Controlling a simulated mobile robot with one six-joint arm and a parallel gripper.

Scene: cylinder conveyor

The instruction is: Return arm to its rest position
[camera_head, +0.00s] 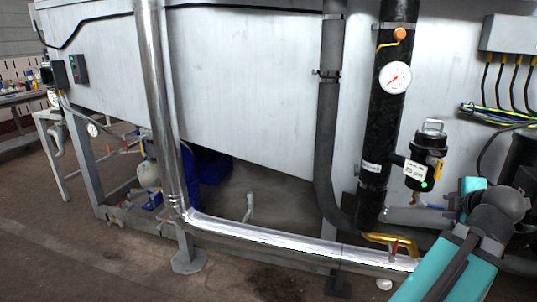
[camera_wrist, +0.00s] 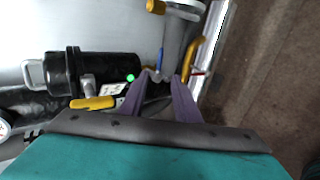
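My arm (camera_head: 455,275), teal with dark grey joints, reaches in from the lower right of the head view. Its far end is at the right, just below a black canister with a metal handle (camera_head: 430,143). My gripper cannot be made out in the head view. In the wrist view my gripper (camera_wrist: 162,76) has two purple fingers that stand apart, and I see no object held between them. The black canister (camera_wrist: 105,68) lies to the left of the fingers there, with a yellow lever (camera_wrist: 92,103) and a green light (camera_wrist: 130,78).
A black pipe with a pressure gauge (camera_head: 395,77) rises left of the canister. A shiny metal pipe (camera_head: 285,241) runs low across the front, near a brass pipe (camera_head: 390,239). A grey box with cables (camera_head: 507,34) is at upper right. Open floor (camera_head: 60,245) lies at left.

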